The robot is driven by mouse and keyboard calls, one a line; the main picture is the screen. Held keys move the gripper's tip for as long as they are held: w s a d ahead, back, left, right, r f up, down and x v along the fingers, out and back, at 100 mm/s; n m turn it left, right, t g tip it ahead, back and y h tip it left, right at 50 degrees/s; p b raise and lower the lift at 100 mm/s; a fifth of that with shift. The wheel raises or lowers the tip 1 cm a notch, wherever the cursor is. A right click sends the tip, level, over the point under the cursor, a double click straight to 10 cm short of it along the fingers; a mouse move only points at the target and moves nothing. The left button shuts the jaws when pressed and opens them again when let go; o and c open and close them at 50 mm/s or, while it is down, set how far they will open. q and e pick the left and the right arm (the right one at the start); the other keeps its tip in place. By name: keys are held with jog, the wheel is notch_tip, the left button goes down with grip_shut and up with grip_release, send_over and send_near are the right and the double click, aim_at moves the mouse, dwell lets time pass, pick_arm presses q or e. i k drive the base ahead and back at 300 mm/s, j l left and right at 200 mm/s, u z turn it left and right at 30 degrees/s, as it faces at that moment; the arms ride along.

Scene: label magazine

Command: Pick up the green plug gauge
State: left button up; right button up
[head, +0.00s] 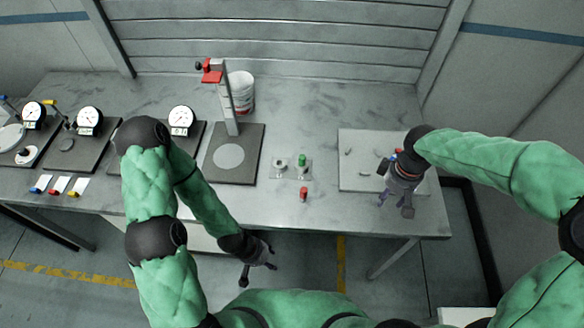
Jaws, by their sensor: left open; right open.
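The green plug gauge (302,160) stands upright on a small clear stand near the middle of the table. A small round metal piece (280,164) sits beside it on the left. A red plug gauge (304,194) is on the table just in front of the stand. My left gripper (257,278) is open and low, in front of the table's front edge. Neither gripper touches the green gauge.
A pale board (357,140) with small parts lies at the right. A height gauge with a red slider (212,72) stands on a dark plate, a white bucket (241,92) behind it. Dial gauges (89,118) and colored tags (60,185) are at the left.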

aim_at(302, 158)
jog(key=l+u, duration=0.35)
jog(key=i+l+u, duration=0.1)
jog(key=u, duration=0.3)
jog(key=l+u, duration=0.35)
